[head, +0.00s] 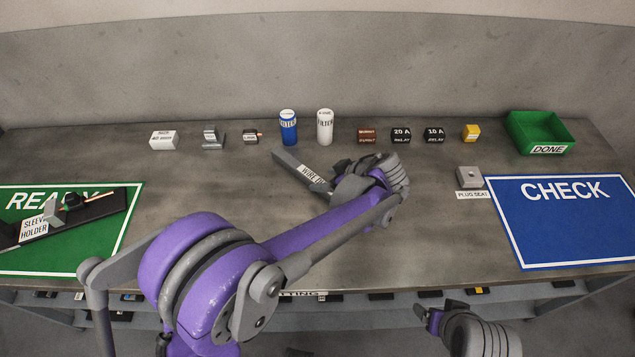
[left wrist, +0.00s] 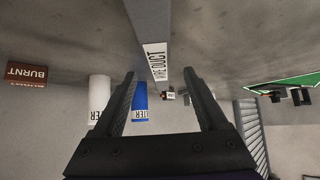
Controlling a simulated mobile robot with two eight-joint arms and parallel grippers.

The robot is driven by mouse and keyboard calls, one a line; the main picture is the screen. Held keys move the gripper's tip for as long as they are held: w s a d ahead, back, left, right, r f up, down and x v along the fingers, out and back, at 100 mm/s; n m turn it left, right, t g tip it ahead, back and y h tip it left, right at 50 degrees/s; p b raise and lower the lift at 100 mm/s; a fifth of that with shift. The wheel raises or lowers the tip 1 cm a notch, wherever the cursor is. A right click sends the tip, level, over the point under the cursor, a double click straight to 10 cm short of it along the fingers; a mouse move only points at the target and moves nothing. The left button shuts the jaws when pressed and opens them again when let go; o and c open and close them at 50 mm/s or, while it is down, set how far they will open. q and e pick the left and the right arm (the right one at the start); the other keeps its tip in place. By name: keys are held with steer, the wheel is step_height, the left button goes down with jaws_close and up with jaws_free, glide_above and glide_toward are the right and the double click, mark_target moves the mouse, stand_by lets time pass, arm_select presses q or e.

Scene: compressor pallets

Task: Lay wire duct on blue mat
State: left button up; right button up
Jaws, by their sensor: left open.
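The wire duct (head: 289,162) is a long grey bar with a white label, lying on the bench left of centre. My left gripper (head: 346,187) is at its near right end and hides that end in the head view. In the left wrist view the labelled duct (left wrist: 155,55) runs between the lines of my open left fingers (left wrist: 160,78); I cannot tell whether they touch it. The blue mat (head: 560,235), marked CHECK, lies flat at the right and is bare. My right gripper (head: 428,315) is low at the front edge; its jaws are unclear.
A row of small parts and two filter cans, blue (head: 288,128) and white (head: 325,128), stands behind the duct. A plug seat (head: 469,177) sits just left of the blue mat. A green DONE bin (head: 540,132) is behind it. A green mat (head: 100,245) with a sleeve holder lies left.

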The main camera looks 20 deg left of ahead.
mark_target(317, 180)
arm_select(q)
steer(key=x, duration=0.5)
steer(key=shift+w+a+f, duration=0.1)
steer(key=shift+w, duration=0.05)
jaws_close()
